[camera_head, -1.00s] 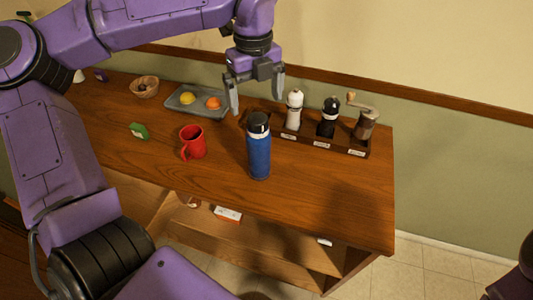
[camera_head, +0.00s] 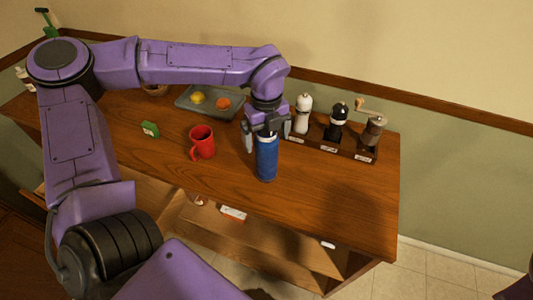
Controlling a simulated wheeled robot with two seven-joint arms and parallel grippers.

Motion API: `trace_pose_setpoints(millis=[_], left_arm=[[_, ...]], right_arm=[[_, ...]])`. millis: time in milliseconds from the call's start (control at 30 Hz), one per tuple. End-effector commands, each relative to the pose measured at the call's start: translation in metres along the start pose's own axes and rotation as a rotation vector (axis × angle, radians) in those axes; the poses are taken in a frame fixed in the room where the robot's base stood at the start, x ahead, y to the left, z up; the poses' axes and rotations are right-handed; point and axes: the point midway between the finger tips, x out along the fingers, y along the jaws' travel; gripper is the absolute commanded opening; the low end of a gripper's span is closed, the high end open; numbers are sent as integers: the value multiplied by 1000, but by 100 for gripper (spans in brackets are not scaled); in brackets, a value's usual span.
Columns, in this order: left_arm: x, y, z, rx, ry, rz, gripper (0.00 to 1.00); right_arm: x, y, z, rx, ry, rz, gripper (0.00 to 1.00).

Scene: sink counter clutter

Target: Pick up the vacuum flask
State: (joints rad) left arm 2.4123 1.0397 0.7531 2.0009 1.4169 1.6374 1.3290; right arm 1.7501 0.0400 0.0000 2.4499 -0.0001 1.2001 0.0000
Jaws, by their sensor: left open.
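My left gripper (camera_head: 267,143) is open and points down at the flask's top. I cannot tell whether the fingers touch the flask. My right gripper is not in view; only a bit of my right arm shows at the lower right edge.
A red mug (camera_head: 202,143) stands just left of the flask. A grey tray (camera_head: 232,109) with a lemon and an orange lies behind. A wooden rack (camera_head: 329,148) with grinders stands to the right. A green box (camera_head: 150,129) is farther left. The counter (camera_head: 330,200) is clear at the front right.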

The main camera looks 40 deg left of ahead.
Motion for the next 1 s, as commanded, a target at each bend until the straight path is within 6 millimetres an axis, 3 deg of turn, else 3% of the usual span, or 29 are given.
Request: trace_pose_setpoints(millis=[33,300,667,833,1000], left_arm=[[0,0,0,0,0,0,89],[0,0,0,0,0,0,2],[-7,-1,1,0,-2,-3,0],[-32,-1,0,0,-4,-6,0],[-73,27,-26,2,-5,-11,0]], right_arm=[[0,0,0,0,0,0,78],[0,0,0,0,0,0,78],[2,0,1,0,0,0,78],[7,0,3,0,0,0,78],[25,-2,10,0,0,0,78]])
